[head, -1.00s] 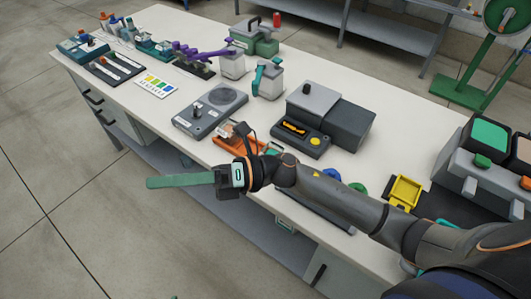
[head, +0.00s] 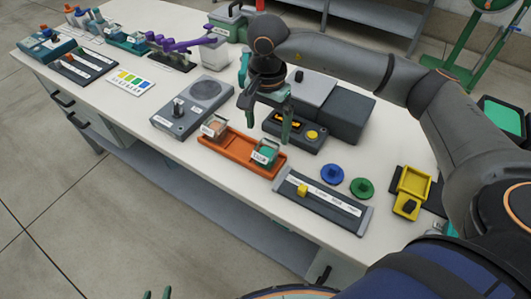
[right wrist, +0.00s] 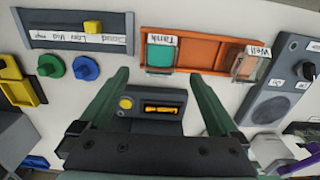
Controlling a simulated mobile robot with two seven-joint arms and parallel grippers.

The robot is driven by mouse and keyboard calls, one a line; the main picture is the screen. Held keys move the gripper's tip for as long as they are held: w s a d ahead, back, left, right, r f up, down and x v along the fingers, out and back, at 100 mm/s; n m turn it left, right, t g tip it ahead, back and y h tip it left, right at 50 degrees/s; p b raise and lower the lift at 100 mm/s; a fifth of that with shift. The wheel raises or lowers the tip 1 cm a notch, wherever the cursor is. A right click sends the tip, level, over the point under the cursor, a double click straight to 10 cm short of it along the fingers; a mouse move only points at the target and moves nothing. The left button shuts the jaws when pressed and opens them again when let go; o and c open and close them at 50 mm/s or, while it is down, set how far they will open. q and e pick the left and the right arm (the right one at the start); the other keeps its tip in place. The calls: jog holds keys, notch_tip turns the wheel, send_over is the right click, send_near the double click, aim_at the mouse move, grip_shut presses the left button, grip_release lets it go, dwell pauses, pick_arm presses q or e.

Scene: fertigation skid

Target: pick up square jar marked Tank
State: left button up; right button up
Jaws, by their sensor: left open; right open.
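The square jar marked Tank (head: 265,153), with teal contents, stands at the right end of an orange tray (head: 237,147). In the right wrist view the Tank jar (right wrist: 160,56) is at upper middle, its label upside down. A similar jar marked Well (right wrist: 246,65) stands at the tray's other end; it also shows in the head view (head: 215,127). My right gripper (head: 265,122) is open and empty, pointing down above the bench just behind the tray, apart from both jars. Only the green fingertips of my left gripper (head: 158,294) show at the bottom edge, open.
A grey slider panel (head: 325,200) lies right of the tray, with a blue knob (head: 332,174) and green knob (head: 362,188) behind it. A dark-grey device (head: 345,120) stands behind my right gripper. A grey unit with a round grille (head: 192,107) stands to the left.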

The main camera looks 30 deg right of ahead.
aim_at(266, 153)
notch_tip(266, 153, down, 10)
jog(key=shift+a+r+p, duration=0.15)
jog(key=shift+p, duration=0.15)
jog(key=c, duration=1.5)
